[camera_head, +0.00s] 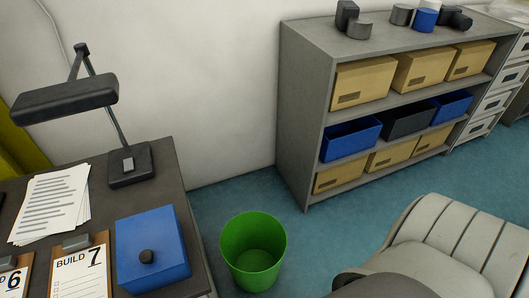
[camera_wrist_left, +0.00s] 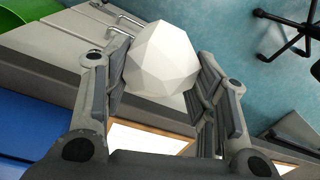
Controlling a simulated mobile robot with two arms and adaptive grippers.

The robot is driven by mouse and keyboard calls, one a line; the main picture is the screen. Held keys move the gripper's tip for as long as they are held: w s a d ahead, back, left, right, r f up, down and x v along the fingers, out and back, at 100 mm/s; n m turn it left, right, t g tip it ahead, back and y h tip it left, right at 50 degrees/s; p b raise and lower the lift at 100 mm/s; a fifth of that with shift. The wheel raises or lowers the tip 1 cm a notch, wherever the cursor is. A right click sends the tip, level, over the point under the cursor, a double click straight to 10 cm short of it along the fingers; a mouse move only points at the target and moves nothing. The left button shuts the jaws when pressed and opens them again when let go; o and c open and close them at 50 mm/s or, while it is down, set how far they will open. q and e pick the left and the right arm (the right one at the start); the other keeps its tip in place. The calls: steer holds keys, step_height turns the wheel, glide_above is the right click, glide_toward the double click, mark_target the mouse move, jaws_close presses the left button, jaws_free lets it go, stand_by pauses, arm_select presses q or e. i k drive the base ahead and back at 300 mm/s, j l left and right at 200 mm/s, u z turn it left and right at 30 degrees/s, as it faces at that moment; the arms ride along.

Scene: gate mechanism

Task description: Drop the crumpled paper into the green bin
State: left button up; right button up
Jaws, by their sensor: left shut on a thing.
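The crumpled paper (camera_wrist_left: 162,58), a white faceted ball, is in the left wrist view between the fingers of my left gripper (camera_wrist_left: 163,68), which is shut on it. The green bin (camera_head: 253,252) stands on the floor beside the desk in the head view, and its inside looks empty. Part of the green bin (camera_wrist_left: 22,22) also shows at the top left corner of the left wrist view, apart from the paper. My left gripper and the paper are not in the head view. My right gripper is in neither view.
The desk (camera_head: 148,200) holds a black lamp (camera_head: 65,101), paper sheets (camera_head: 52,203), clipboards (camera_head: 82,272) and a blue box (camera_head: 150,250). A grey shelf (camera_head: 302,110) with bins stands at the back right. A light chair (camera_head: 450,245) is at the right. Blue floor (camera_head: 325,225) beside the bin is clear.

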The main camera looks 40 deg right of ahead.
mark_target(241, 263)
steer(key=l, duration=0.55)
steer(key=k+l, duration=0.15)
steer(key=l, duration=0.4)
steer(key=l+u, duration=0.1)
steer(key=l, duration=0.45)
steer(key=k+l, duration=0.15)
steer(key=l, duration=0.4)
